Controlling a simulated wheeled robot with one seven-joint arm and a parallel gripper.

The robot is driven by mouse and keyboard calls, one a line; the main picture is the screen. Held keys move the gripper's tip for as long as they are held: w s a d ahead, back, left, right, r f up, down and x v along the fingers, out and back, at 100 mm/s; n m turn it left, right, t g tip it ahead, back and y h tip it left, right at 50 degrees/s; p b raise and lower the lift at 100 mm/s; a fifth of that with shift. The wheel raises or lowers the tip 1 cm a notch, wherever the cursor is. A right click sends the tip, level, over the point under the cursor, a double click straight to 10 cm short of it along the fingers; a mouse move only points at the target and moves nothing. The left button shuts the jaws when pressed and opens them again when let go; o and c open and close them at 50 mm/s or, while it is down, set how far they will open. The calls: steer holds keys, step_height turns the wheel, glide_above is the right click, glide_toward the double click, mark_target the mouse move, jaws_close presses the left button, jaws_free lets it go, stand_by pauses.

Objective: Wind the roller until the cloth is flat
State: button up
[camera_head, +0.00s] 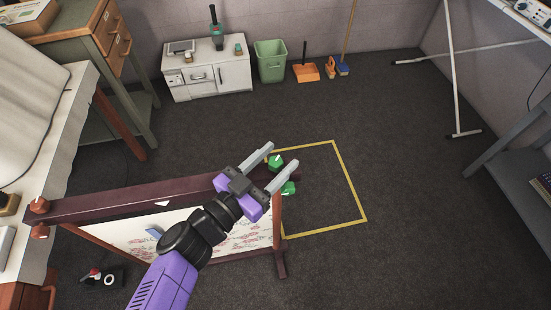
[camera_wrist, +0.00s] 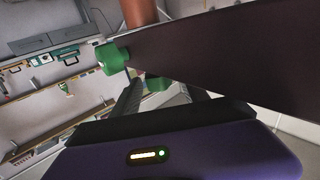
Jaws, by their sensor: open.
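A dark red wooden frame (camera_head: 120,203) holds a white cloth (camera_head: 243,234) with a red flower pattern. My arm hides part of the cloth, and I cannot tell how flat it is. Two green knobs sit at the frame's right end: an upper one (camera_head: 276,164) and a lower one (camera_head: 288,188). My gripper (camera_head: 280,155) is open above that end, its fingers pointing to the upper right, with the upper knob showing between them. In the wrist view, green knobs (camera_wrist: 112,58) show near the fingers, beside the dark beam (camera_wrist: 240,50). Contact is unclear.
Orange-brown knobs (camera_head: 40,206) sit at the frame's left end. A yellow rectangle (camera_head: 350,185) marks bare floor to the right. A cloth-covered table (camera_head: 40,160) stands left. A white cabinet (camera_head: 208,80) and green bin (camera_head: 270,65) stand at the back wall.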

steer(key=shift+s, duration=0.1)
steer(key=b+v, duration=0.1)
steer(key=v, duration=0.6)
steer(key=shift+s+a, duration=0.25)
